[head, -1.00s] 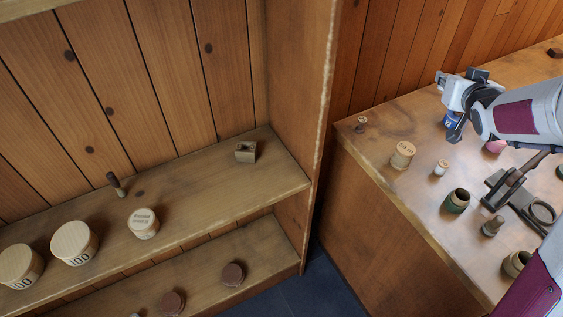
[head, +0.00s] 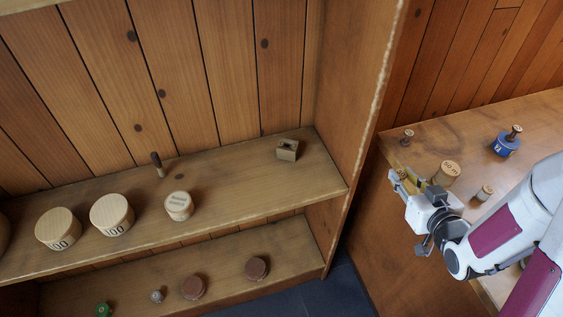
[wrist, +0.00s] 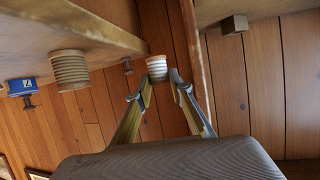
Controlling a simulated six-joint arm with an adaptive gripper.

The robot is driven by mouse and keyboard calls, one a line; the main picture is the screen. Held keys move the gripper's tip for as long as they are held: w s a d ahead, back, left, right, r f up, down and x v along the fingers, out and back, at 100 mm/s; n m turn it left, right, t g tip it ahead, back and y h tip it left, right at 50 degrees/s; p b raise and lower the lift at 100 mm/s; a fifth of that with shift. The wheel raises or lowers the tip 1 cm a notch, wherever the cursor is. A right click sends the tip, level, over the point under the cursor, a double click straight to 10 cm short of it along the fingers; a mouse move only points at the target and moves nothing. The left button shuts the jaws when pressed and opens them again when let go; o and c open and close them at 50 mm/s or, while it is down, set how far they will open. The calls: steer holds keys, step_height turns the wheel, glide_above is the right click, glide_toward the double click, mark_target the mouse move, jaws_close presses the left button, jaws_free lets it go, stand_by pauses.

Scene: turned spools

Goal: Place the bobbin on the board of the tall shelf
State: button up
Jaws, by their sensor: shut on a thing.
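The bobbin (wrist: 155,68), pale and ribbed, sits between the fingertips of my gripper (wrist: 158,85) in the wrist view, clear of the worktop edge. My gripper (head: 398,183) is shut on it, above the left edge of the worktop in the head view. There I cannot make out the bobbin clearly. The tall shelf (head: 360,110) stands at left with a back of wooden planks. Its board (head: 235,185) has bare wood between the pale round tub and the square wooden block.
On the board stand a square block (head: 288,149), a small dark peg (head: 158,164) and pale tubs (head: 112,214). A lower board holds brown discs (head: 257,268). The shelf's side panel stands between my gripper and the board.

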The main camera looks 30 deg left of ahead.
steer(key=s+a+f+n+g+y, duration=0.1)
steer(key=a+n, duration=0.1)
steer(key=a, duration=0.6)
steer(key=s+a+f+n+g+y, duration=0.2)
steer(key=a, duration=0.6)
steer(key=s+a+f+n+g+y, duration=0.2)
steer(key=a, duration=0.6)
steer(key=shift+s+a+f, duration=0.15)
steer(key=shift+s+f, duration=0.05)
steer(key=shift+f, duration=0.05)
steer(key=s+a+r+n+g, duration=0.1)
steer(key=a+r, duration=0.1)
steer(key=a, duration=0.6)
steer(key=s+a+r+n+g, duration=0.1)
steer(key=a+r+n+g, duration=0.1)
steer(key=a, duration=0.7)
steer(key=shift+a+r+g+y, duration=0.2)
steer(key=shift+r+g+y, duration=0.15)
steer(key=shift+r, duration=0.45)
steer(key=shift+f, duration=0.1)
steer(key=shift+f, duration=3.05)
steer(key=shift+f, duration=1.9)
